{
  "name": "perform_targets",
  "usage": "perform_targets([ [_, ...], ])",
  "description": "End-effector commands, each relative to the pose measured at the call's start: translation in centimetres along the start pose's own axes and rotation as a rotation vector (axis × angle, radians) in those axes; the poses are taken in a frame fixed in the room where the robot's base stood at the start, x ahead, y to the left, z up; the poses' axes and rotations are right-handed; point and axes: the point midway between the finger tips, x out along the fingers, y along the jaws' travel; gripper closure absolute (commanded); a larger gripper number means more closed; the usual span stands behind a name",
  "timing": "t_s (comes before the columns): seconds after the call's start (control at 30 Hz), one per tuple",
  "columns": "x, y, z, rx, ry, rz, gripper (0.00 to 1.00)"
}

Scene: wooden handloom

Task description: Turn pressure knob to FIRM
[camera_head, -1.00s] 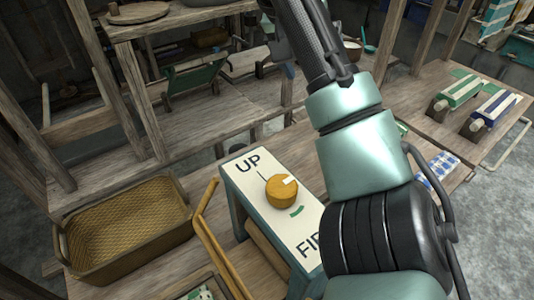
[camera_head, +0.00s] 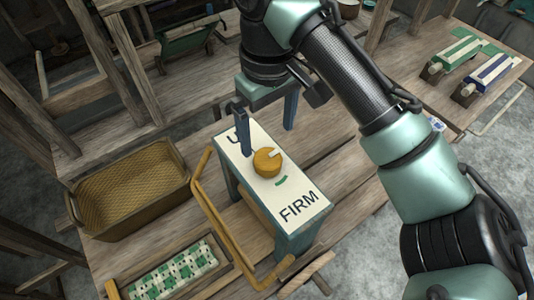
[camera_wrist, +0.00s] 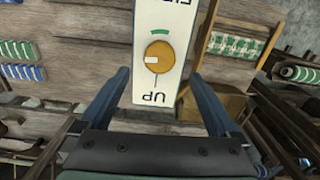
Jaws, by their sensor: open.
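The pressure knob (camera_head: 267,162) is a round ochre knob with a white pointer mark. It sits on a white-topped panel box (camera_head: 300,190) lettered UP at the far end and FIRM at the near end. A green arc lies beside the knob on the FIRM side. In the wrist view the knob (camera_wrist: 159,56) is ahead of the jaws, its white mark towards the left. My gripper (camera_head: 265,128) is open and empty above the UP end of the panel, its fingers apart and not around the knob. In the wrist view the fingers (camera_wrist: 160,95) straddle the panel's width.
A yellow bent frame (camera_head: 212,205) runs along the panel's left side. A woven basket (camera_head: 130,190) stands to the left. A green checked cloth (camera_head: 175,270) lies at the front. Two striped rolls (camera_head: 470,60) lie on the right-hand table.

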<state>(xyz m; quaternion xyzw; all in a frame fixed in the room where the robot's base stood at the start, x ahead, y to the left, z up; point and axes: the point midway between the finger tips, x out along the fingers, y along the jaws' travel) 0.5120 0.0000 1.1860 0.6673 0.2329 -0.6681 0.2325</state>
Motion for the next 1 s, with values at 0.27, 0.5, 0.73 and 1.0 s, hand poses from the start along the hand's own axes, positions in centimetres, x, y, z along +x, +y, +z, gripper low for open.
perform_targets([
  [0.27, 5.5, -0.1, 0.0, 0.000, 0.001, -0.004, 0.04],
  [0.5, 7.9, 0.0, 0.0, 0.001, 0.002, 0.000, 0.04],
  [0.73, 8.2, 0.0, 0.0, 0.001, 0.002, 0.003, 0.04],
  [1.0, 8.2, 0.0, 0.0, 0.001, 0.002, 0.002, 0.31],
])
